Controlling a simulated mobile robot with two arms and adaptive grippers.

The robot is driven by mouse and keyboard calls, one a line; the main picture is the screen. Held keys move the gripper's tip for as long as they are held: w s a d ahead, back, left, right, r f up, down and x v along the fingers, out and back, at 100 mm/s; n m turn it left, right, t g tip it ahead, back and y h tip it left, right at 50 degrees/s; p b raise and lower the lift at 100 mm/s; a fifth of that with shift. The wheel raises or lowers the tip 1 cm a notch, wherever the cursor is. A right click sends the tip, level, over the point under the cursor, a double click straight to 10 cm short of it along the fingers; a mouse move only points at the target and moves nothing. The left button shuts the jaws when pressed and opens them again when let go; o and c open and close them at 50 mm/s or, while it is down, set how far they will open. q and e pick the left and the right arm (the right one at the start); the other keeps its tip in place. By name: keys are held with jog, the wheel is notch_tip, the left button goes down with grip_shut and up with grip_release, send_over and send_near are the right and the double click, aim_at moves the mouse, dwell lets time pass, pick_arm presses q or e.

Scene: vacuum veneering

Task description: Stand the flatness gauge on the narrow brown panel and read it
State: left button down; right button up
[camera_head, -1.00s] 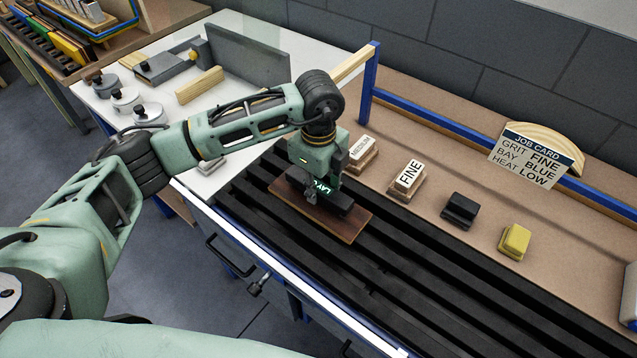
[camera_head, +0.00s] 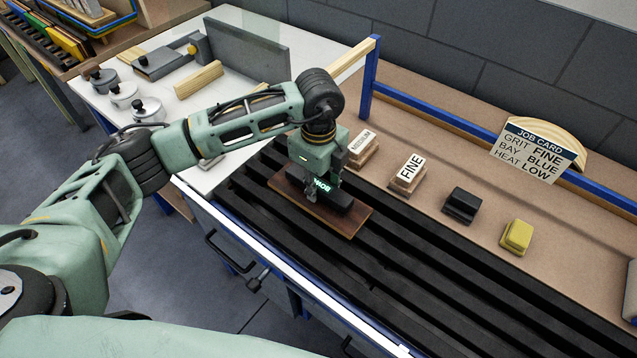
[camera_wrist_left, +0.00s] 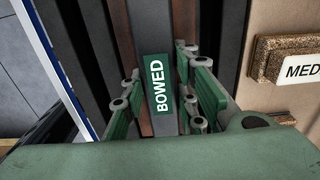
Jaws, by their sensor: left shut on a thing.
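The narrow brown panel (camera_head: 349,222) lies flat on the black slatted bed. The flatness gauge (camera_head: 338,200), a dark bar with a lit green display, stands on the panel. In the left wrist view the display of the gauge (camera_wrist_left: 158,84) reads "BOWED". My left gripper (camera_head: 312,192) is shut on the gauge from above, its green fingers (camera_wrist_left: 165,100) on both sides of it. The panel also shows in the left wrist view (camera_wrist_left: 137,25). The contact under the gauge is hidden. My right gripper is not in view.
The black slatted bed (camera_head: 420,285) is clear to the right of the panel. Sanding blocks marked MEDIUM (camera_head: 362,146) and FINE (camera_head: 410,170), a black block (camera_head: 461,206) and a yellow block (camera_head: 516,237) sit behind. A job card (camera_head: 537,154) reads FINE, BLUE, LOW.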

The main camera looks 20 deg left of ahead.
pick_arm(q)
jog(key=c, duration=1.3)
grip_release()
